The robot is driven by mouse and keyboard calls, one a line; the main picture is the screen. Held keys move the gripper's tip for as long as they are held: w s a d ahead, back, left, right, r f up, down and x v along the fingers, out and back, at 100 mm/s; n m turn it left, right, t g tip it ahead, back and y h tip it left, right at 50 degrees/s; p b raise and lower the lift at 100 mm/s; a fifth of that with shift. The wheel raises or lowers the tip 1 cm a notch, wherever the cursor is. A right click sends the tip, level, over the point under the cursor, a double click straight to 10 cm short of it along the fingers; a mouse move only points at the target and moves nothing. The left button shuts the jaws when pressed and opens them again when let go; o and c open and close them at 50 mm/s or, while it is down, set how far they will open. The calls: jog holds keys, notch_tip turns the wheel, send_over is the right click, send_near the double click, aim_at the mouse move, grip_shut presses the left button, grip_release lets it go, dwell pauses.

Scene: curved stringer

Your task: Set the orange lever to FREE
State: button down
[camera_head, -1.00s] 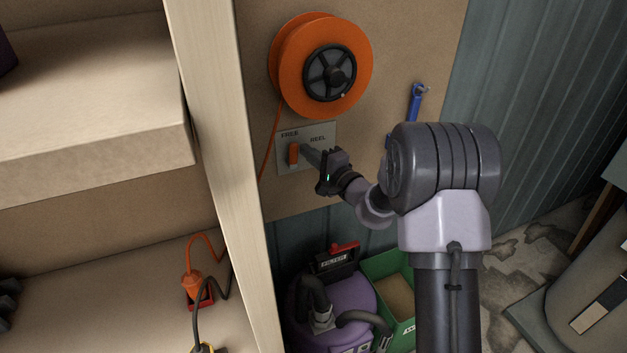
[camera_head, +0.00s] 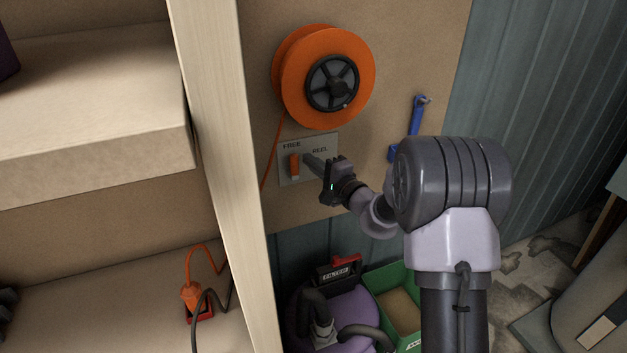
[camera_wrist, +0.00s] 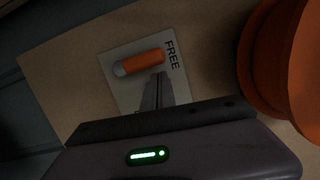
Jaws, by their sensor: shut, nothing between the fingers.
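The orange lever (camera_head: 294,166) stands upright on a grey plate (camera_head: 324,176) on the brown wall panel, under the printed word FREE. In the wrist view the lever (camera_wrist: 143,62) shows an orange body with a grey end, its orange end towards the word FREE. REEL is printed to the right on the plate in the head view. My gripper (camera_head: 308,160) is shut and empty, its tips just right of the lever in the head view. In the wrist view my fingertips (camera_wrist: 158,80) are beside the lever's side; I cannot tell if they touch it.
An orange cable reel (camera_head: 297,88) hangs above the plate, its cord running down left of it. A blue tool (camera_head: 416,116) hangs to the right. A pale wooden post (camera_head: 222,150) stands left. A purple machine (camera_head: 345,305) and green crate (camera_head: 403,325) are below.

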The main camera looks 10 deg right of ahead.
jog(key=s+d+p, duration=0.1)
jog(key=s+d, duration=0.6)
jog(key=s, duration=0.1)
jog(key=shift+s+d, duration=0.2)
jog(key=shift+d, duration=0.05)
jog(key=shift+a, duration=0.1)
